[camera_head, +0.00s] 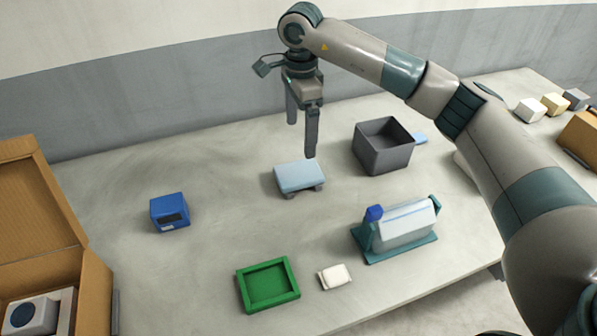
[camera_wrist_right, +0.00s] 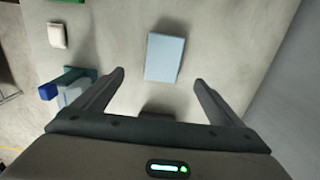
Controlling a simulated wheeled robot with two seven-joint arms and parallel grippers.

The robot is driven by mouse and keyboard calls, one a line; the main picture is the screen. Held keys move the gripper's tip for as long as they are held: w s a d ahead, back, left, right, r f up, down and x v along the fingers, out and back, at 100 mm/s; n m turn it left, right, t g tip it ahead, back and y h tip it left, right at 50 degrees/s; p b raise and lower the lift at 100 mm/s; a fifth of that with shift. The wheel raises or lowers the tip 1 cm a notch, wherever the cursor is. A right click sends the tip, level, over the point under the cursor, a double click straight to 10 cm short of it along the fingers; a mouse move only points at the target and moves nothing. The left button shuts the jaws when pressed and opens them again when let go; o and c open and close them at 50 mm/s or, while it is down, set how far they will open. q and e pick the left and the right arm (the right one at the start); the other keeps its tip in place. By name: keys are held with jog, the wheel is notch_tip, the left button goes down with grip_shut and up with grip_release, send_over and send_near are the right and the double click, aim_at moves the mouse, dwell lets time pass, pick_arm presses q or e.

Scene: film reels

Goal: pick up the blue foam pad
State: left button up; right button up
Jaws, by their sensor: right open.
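A light blue pad (camera_head: 299,176) lies near the middle of the table, raised on something dark grey that shows only at its lower edge. The same pad (camera_wrist_right: 165,57) shows in the wrist view as a pale blue rectangle, ahead of and between the fingers. My right gripper (camera_head: 302,139) is open and empty, pointing down above and slightly behind the pad, apart from it. It also shows open in the wrist view (camera_wrist_right: 158,77). My left gripper is not in view.
A dark grey open bin (camera_head: 383,168) stands right of the pad, with a light blue piece (camera_head: 420,138) partly hidden behind it. A blue box (camera_head: 169,213), green tray (camera_head: 268,304), white packet (camera_head: 335,278) and teal holder (camera_head: 401,254) stand around. Cardboard box (camera_head: 98,290) at left.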

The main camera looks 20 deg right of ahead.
aim_at(298, 171)
notch_tip(298, 171, down, 7)
jog(key=p, duration=0.2)
jog(key=shift+f+p, duration=0.2)
jog(key=shift+p, duration=0.2)
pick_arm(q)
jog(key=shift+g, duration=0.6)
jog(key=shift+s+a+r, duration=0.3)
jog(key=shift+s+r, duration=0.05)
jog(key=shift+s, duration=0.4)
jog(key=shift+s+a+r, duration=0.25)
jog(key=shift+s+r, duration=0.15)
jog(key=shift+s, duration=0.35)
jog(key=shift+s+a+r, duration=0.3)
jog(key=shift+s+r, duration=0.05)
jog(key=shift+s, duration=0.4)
pick_arm(e)
jog(key=shift+f, duration=0.6)
jog(key=shift+w+f+p, duration=0.15)
jog(key=shift+f+p, duration=0.1)
jog(key=shift+p, duration=0.25)
jog(key=f, duration=0.1)
jog(key=f+p, duration=0.2)
jog(key=shift+w+a+f, duration=0.1)
jog(key=shift+w+f, duration=0.15)
jog(key=shift+f, duration=0.6)
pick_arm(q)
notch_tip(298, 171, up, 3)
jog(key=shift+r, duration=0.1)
